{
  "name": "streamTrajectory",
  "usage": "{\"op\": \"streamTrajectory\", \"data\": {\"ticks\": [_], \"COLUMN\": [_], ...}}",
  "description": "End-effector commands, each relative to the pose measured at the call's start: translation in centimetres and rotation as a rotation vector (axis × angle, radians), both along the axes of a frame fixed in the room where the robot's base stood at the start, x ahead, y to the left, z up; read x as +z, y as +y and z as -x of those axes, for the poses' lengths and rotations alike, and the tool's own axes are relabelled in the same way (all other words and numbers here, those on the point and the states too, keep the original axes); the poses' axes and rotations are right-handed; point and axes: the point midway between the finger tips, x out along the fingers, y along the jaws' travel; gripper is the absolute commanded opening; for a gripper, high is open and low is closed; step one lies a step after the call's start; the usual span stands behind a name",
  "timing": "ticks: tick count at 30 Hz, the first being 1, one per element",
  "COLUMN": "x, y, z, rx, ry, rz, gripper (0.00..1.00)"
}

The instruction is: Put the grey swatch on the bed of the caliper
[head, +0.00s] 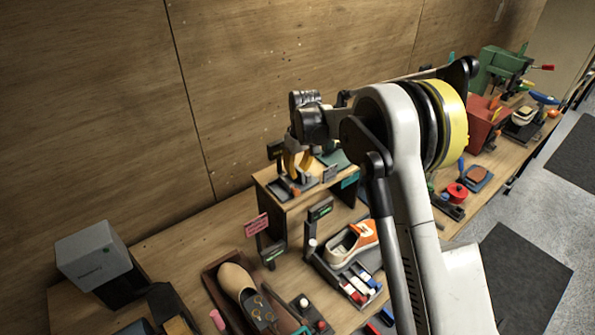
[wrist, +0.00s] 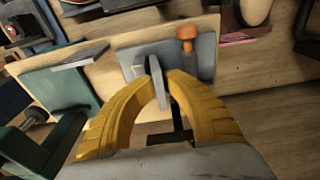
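My gripper (wrist: 160,78) has two curved yellow fingers, nearly together at their tips. They are shut on a thin light grey slab, which looks like the grey swatch (wrist: 161,88), held on edge. Just beyond it is a grey plate with an orange knob (wrist: 187,36), which looks like the caliper (wrist: 207,50). The swatch is over or close to this plate; I cannot tell if they touch. In the head view my gripper (head: 297,168) is low over the small wooden riser (head: 310,200), where the caliper (head: 283,188) is partly hidden by the fingers.
A dark green object (wrist: 62,135) and a flat grey piece (wrist: 80,56) lie to the left in the wrist view. Below the riser, the bench holds a tan clog (head: 237,280), an orange and white sneaker (head: 352,240) and a grey box (head: 93,256). A wooden wall stands behind.

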Motion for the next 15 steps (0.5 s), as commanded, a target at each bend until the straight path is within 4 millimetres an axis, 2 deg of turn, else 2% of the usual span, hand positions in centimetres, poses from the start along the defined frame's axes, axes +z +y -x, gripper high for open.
{"op": "streamTrajectory", "data": {"ticks": [8, 11, 15], "x": [0.5, 1.7, 4.8], "y": [0.0, -0.1, -0.4], "z": [0.0, 0.1, 0.5], "rx": [0.0, -0.001, -0.001], "ry": [0.001, 0.001, 0.001], "rz": [0.001, 0.0, 0.0], "gripper": [0.14, 0.14, 0.14]}}
